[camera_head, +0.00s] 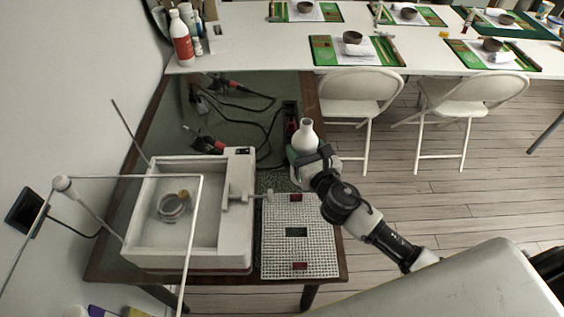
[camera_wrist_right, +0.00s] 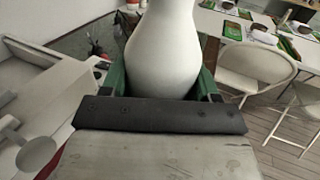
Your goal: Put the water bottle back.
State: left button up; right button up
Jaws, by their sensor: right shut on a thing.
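The water bottle (camera_head: 306,137) is white, with a rounded body and a narrow neck. It stands upright in the head view, near the right edge of the dark green-topped table, just beyond the white grid mat. My right gripper (camera_head: 303,154) is shut on its lower part, which the gripper hides. In the right wrist view, the bottle (camera_wrist_right: 163,50) fills the space between the green fingers of my right gripper (camera_wrist_right: 160,85). I cannot tell whether its base touches the table. My left gripper is not in view.
A white basin machine (camera_head: 238,222) with a bowl inside stands left of the white grid mat (camera_head: 299,252). Cables and red-black tools (camera_head: 205,143) lie behind it. White folding chairs (camera_head: 358,96) and a long white table (camera_head: 270,50) with place settings are beyond.

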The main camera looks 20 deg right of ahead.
jog(key=w+a+f+b, duration=0.3)
jog(key=w+f+b, duration=0.1)
jog(key=w+f, duration=0.3)
jog(key=shift+a+f, duration=0.3)
jog(key=shift+f, duration=0.55)
jog(key=shift+b, duration=0.35)
jog(key=shift+f, duration=0.2)
jog(key=o, duration=1)
jog(key=shift+o, duration=0.2)
